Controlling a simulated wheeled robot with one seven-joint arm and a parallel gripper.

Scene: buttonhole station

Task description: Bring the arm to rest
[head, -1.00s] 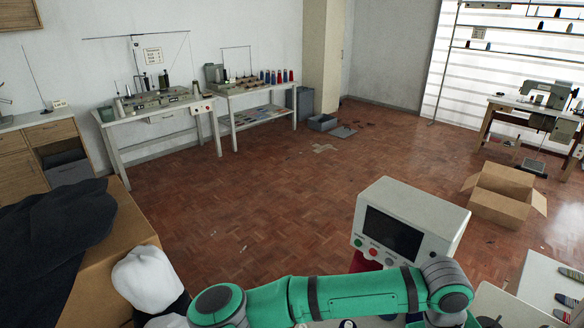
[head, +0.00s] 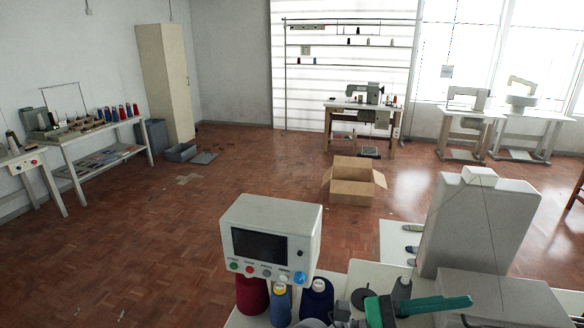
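My gripper is not in view. A green piece (head: 432,304) with a dark end shows at the lower edge, in front of the large pale grey machine housing (head: 480,225); I cannot tell whether it is part of my arm. The grey control box (head: 278,222) with a dark screen and coloured buttons stands left of that housing. Below it are a dark red thread cone (head: 252,296), a blue cone with a yellow top (head: 281,304) and a dark blue cone (head: 316,300).
An open cardboard box (head: 352,190) sits on the parquet floor (head: 140,240), which is widely clear at left. A bench with spools (head: 95,143) stands along the left wall. A sewing machine table (head: 362,108) and two more machine tables (head: 470,125) stand at the back.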

